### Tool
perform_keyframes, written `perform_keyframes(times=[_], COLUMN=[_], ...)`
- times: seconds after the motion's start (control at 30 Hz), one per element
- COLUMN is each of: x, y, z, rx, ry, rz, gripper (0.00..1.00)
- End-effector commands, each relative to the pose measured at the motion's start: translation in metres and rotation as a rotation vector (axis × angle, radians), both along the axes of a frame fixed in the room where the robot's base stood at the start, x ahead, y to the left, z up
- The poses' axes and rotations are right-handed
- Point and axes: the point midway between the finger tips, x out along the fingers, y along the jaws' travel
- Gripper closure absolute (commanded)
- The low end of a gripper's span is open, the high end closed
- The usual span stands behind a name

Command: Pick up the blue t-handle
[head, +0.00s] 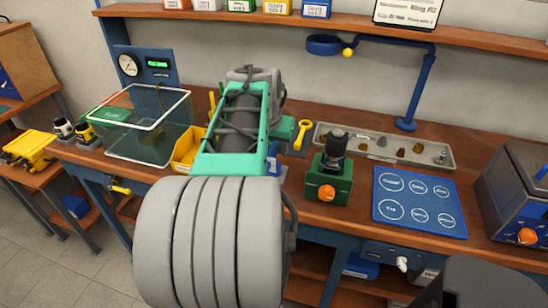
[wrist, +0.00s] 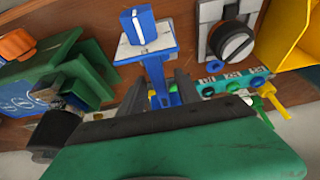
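In the wrist view, my gripper (wrist: 163,82) points at the bench with its two dark fingers apart. A blue piece (wrist: 165,99), which looks like the blue t-handle, shows between the fingers; I cannot tell whether they touch it. A blue upright with a grey plate and a blue knob (wrist: 137,24) stands just beyond the fingertips, in line with that piece. The green palm hides what lies lower in the picture. In the head view my own arm covers the gripper and most of this spot; only a bit of blue (head: 272,160) shows beside it.
A labelled green strip (wrist: 237,84) with coloured handles lies close right of the fingers. A grey block with a black knob (wrist: 234,42) and a yellow bin (wrist: 291,35) are beyond. A green fixture (head: 330,180) stands close by; a blue mat (head: 418,202) lies further right.

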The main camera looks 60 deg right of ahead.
Motion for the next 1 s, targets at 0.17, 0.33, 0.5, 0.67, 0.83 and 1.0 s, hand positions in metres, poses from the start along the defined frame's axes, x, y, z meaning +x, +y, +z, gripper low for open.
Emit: perform_keyframes(times=[0.17, 0.33, 0.5, 0.67, 0.83, 1.0], x=[0.0002, 0.0002, 0.0002, 0.0002, 0.0002, 0.0002], y=[0.0003, 0.0003, 0.0003, 0.0003, 0.0003, 0.0003], z=[0.0000, 0.0001, 0.0002, 0.0002, 0.0002, 0.0002], rx=[0.000, 0.000, 0.000, 0.000, 0.000, 0.000], ry=[0.000, 0.000, 0.000, 0.000, 0.000, 0.000], rz=[0.001, 0.001, 0.001, 0.001, 0.001, 0.001], gripper=[0.75, 0.89, 1.00, 1.00, 1.00, 1.00])
